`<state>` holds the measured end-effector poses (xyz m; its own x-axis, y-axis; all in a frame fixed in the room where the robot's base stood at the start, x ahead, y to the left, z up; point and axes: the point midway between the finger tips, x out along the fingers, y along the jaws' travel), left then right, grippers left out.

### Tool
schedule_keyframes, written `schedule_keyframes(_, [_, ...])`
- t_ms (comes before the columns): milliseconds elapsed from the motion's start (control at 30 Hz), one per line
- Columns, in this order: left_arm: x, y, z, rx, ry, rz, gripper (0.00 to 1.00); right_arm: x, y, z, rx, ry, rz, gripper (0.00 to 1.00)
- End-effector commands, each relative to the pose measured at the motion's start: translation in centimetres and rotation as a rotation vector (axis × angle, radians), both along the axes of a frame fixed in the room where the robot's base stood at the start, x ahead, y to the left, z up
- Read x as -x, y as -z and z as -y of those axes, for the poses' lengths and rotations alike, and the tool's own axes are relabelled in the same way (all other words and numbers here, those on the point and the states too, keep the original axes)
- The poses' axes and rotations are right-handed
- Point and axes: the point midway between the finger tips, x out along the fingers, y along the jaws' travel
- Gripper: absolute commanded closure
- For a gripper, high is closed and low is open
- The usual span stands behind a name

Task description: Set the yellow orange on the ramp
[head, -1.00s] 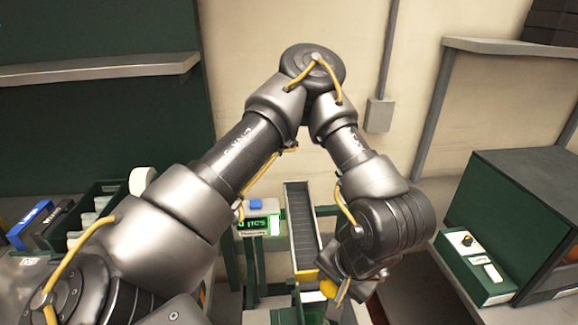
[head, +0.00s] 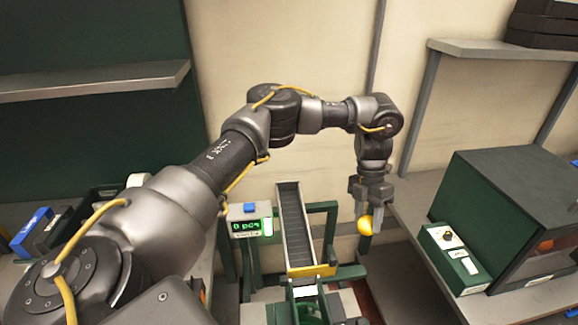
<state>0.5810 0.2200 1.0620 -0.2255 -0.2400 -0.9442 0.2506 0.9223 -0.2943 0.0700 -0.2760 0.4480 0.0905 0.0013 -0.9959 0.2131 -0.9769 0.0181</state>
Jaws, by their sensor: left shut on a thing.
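The yellow orange (head: 365,226) is held at the fingertips of my left gripper (head: 368,212), which points down. The orange hangs in the air to the right of the ramp in the head view, apart from it. The ramp (head: 296,225) is a narrow grey channel with dark cross lines and a yellow lower edge (head: 313,271). No orange shows on the ramp's visible surface. My right gripper is not in view.
A counter with a green lit display (head: 246,228) and a blue button stands left of the ramp. A green box (head: 500,215) with a control panel (head: 455,255) is on the right table. Wall shelves hang at both sides. A crate is at the left.

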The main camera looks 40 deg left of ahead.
Motion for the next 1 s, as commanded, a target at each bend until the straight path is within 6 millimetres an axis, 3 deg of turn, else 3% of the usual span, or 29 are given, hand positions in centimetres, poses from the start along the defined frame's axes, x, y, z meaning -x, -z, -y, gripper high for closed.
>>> schedule_keyframes(300, [-3.5,-0.4,-11.2,-0.005,-0.991,-0.005,0.79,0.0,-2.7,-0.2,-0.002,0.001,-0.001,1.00])
schedule_keyframes(600, [-3.1,0.2,-23.2,-0.013,-1.836,-0.005,0.79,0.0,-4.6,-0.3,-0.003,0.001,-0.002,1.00])
schedule_keyframes(800, [-2.1,0.4,-27.7,-0.011,-2.142,-0.005,0.79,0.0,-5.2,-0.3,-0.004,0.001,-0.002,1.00])
schedule_keyframes(1000, [-1.7,0.5,-29.1,-0.009,-2.241,-0.006,0.79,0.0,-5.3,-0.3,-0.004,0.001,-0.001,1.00])
